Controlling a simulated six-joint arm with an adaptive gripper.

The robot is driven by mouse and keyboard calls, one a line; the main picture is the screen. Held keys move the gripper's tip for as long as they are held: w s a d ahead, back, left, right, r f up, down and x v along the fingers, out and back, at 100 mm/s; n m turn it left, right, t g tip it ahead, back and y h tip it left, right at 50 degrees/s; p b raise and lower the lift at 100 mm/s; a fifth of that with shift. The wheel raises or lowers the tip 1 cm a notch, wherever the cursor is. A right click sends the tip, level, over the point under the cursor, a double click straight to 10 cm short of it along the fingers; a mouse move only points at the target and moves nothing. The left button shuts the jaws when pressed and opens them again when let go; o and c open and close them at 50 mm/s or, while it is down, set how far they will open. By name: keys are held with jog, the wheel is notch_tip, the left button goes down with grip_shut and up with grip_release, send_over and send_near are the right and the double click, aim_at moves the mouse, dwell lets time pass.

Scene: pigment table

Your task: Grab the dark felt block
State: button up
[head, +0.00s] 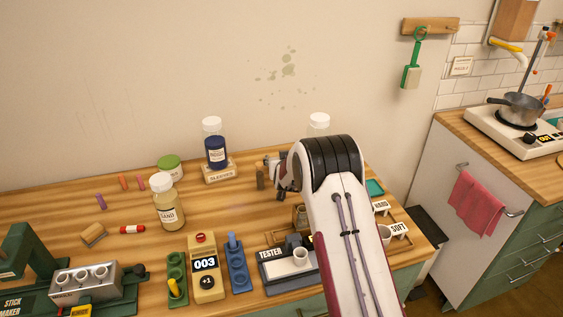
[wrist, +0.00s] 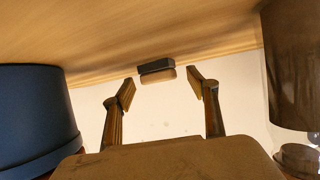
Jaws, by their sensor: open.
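In the wrist view, where the table appears at the top, a small block (wrist: 156,66) with a dark layer and a tan layer lies on the wood near the back edge. It shows between the two fingertips of my gripper (wrist: 161,87), beyond them. The jaws are apart with nothing between them. In the head view my gripper (head: 270,175) is low over the back of the table, partly hidden by my arm. I cannot make out the dark block there.
A blue-filled jar (head: 216,152) stands on a labelled block left of my gripper. A jar (head: 319,122) stands behind my arm. In the wrist view a blue round object (wrist: 35,112) and a brown jar (wrist: 294,65) flank the gripper. A tan block (head: 93,235) lies front left.

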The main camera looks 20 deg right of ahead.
jog(key=shift+c, duration=0.4)
jog(key=c, duration=1)
jog(key=shift+o, duration=0.2)
notch_tip(320, 180, up, 18)
jog(key=shift+f, duration=0.15)
dwell(0.6)
